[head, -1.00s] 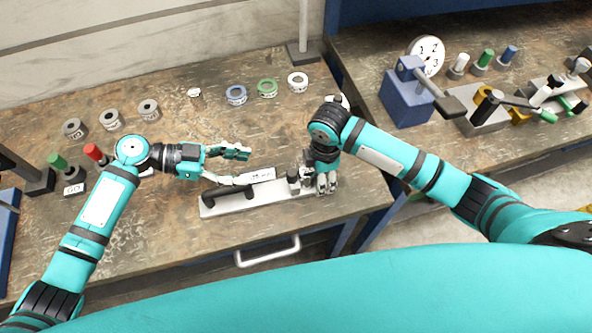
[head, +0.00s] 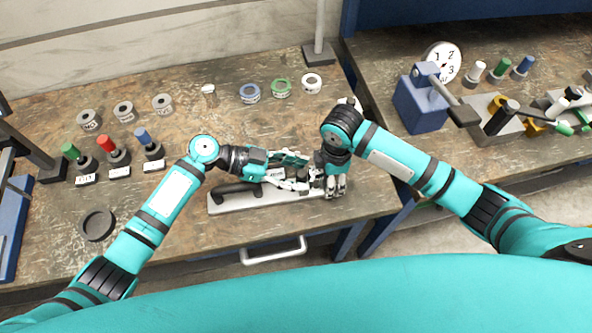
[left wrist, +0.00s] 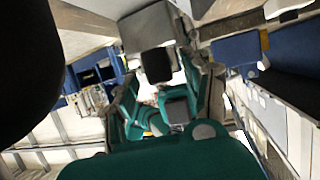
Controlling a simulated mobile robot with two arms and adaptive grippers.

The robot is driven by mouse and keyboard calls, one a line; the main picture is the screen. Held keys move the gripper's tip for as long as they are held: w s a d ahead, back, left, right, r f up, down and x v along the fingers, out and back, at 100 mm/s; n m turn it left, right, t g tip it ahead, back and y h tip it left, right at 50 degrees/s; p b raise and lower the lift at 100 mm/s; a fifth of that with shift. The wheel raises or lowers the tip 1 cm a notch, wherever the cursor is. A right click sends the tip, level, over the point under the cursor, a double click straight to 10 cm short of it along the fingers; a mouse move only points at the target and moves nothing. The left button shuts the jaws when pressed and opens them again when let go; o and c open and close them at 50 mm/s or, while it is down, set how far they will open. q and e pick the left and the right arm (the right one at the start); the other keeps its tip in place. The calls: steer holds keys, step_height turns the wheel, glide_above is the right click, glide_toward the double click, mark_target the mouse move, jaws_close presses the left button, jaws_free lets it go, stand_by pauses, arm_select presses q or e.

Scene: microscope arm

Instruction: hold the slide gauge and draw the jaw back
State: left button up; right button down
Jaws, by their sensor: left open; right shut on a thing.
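The slide gauge, a long pale plate (head: 272,200) with a black handle-like part (head: 237,188) at its left, lies near the bench's front edge. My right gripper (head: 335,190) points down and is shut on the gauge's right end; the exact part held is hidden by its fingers. My left gripper (head: 308,173) is open above the gauge, its fingertips close beside my right gripper. The jaw is mostly hidden between the two grippers. The left wrist view shows my left gripper's teal fingers (left wrist: 160,95) spread, with the gauge not clearly readable.
Several rings (head: 250,92) lie behind the gauge. Red (head: 113,150), green and blue-topped plugs stand at the left, near a dark round dish (head: 97,224). A drawer handle (head: 273,252) is below the front edge. A blue dial stand (head: 420,103) is on the right bench.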

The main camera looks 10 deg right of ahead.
arm_select(q)
steer(key=shift+c, duration=0.4)
jaws_close()
steer(key=shift+a, duration=1.05)
steer(key=shift+o, duration=0.4)
jaws_free()
steer(key=v, duration=1.2)
